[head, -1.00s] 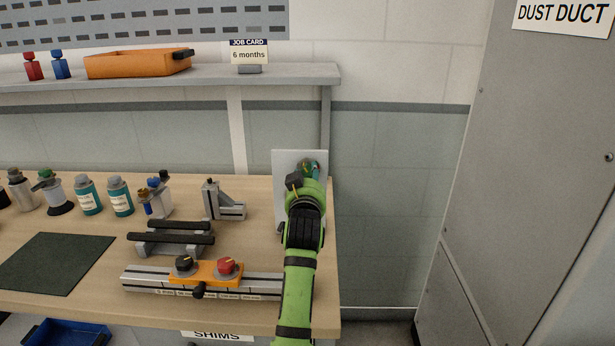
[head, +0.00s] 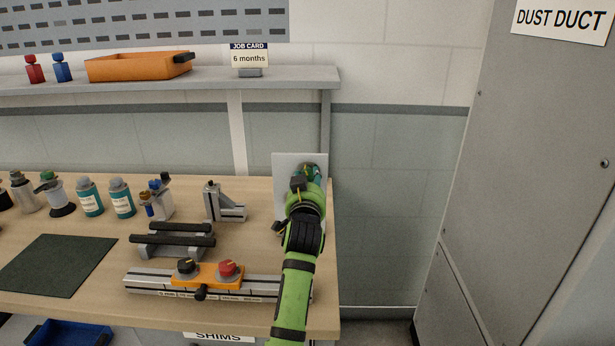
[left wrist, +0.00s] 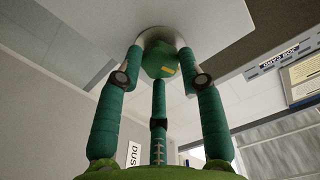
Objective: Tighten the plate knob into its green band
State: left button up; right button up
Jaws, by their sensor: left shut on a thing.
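An upright grey plate (head: 284,166) stands at the right end of the bench, partly hidden by my left arm. In the left wrist view the plate (left wrist: 215,18) fills the top, with a round pale disc on it. A green knob (left wrist: 162,60) with a short yellow mark sits at the disc. My left gripper (head: 312,172) is at the plate. Its teal fingers, seen in the left wrist view (left wrist: 160,75), are around the knob and shut on it. The green band cannot be made out. My right gripper is not in view.
A rail with an orange block (head: 207,282) carrying black and red knobs lies at the bench front, beside my arm. Grey brackets (head: 226,212) and several bottles (head: 90,200) stand further left. A dark mat (head: 55,265) lies at left. A tall grey cabinet (head: 520,170) stands right.

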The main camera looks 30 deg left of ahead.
pick_arm(q)
jog(key=r+m+p, duration=0.1)
jog(key=m+p, duration=0.1)
jog(key=m, duration=0.1)
jog(key=shift+r, duration=0.2)
jog(key=shift+f+m+p, duration=0.15)
jog(key=shift+m+p, duration=0.9)
jog(key=shift+m, duration=0.85)
jog(key=o, duration=1.1)
jog(key=shift+f, duration=0.1)
jog(key=shift+o, duration=0.2)
jog(key=shift+w+a+f, duration=0.1)
jog(key=shift+w+f, duration=0.1)
jog(key=shift+f, duration=0.05)
jog(key=shift+s, duration=0.1)
